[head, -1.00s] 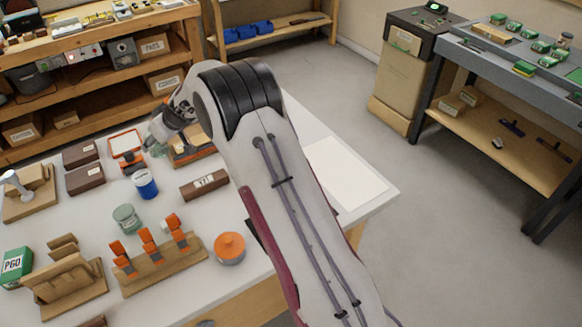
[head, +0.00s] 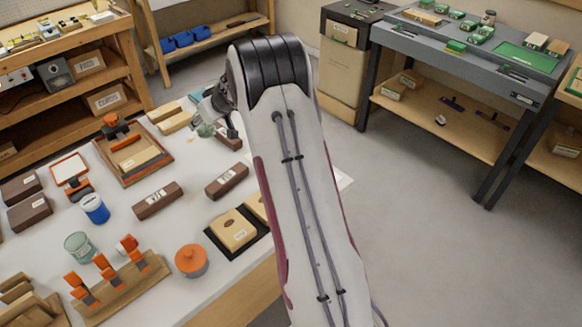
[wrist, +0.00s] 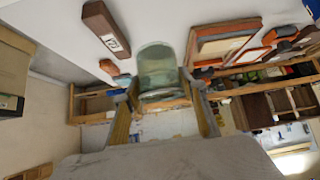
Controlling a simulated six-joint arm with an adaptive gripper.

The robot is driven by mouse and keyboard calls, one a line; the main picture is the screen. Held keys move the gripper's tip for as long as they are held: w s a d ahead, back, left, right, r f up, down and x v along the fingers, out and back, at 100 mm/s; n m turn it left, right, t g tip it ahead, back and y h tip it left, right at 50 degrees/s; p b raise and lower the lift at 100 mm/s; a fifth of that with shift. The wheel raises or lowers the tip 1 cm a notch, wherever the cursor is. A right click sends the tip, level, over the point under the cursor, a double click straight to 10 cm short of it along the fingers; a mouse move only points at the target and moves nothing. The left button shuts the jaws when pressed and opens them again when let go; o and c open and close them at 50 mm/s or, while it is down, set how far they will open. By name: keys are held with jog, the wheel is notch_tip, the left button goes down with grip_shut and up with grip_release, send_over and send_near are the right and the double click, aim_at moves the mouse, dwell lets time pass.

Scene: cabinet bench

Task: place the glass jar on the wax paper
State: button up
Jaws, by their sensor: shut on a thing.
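My gripper (wrist: 161,82) is shut on a greenish glass jar (wrist: 157,66), its two fingers on either side of it in the wrist view. In the head view my gripper (head: 214,122) is over the far part of the white table, partly hidden by my arm, with only a bit of the jar (head: 205,130) showing. Whether the jar touches the table is unclear. A similar greenish glass vessel (head: 78,246) stands at the table's left front. The wax paper is hidden behind my arm; the pale sliver at the arm's right may be paper or bare table.
Dark brown labelled blocks (head: 158,200) and (head: 227,180) lie near the middle. A black tray with wooden pieces (head: 235,230), an orange-lidded container (head: 191,260) and a wooden rack with orange clips (head: 122,290) are in front. A wooden tray (head: 133,152) lies at the back left.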

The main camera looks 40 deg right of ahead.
jog(key=s+d+f+m, duration=0.1)
jog(key=s+d, duration=1.1)
jog(key=d, duration=0.3)
jog(key=shift+s+f+h, duration=0.2)
jog(key=shift+h, duration=0.2)
jog(key=shift+f, duration=0.1)
jog(key=shift+f, duration=3)
jog(key=shift+f, duration=1.9)
jog(key=shift+f, duration=0.15)
